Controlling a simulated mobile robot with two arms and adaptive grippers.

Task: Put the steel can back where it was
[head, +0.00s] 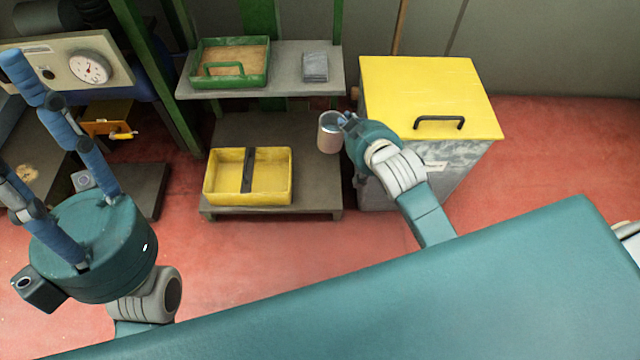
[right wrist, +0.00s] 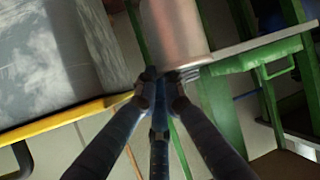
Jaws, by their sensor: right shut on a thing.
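The steel can (head: 329,133) is a small, pale metallic cylinder. In the head view it is upright over the right part of the lower shelf (head: 318,185), just left of the yellow-lidded bin. My right gripper (head: 346,122) is shut on the can from its right side. The right wrist view also shows the can (right wrist: 173,32) at the fingertips, its upper part cut off by the picture's edge. I cannot tell whether the can touches the shelf. My left gripper (head: 18,118) is open and empty at the left, with its blue fingers spread.
A yellow two-compartment tray (head: 210,186) stands on the lower shelf. The upper shelf (head: 290,84) bears a green tray (head: 262,74) and a grey stack (head: 315,67). The bin with a yellow lid (head: 390,85) stands close on the right. Red floor in front is clear.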

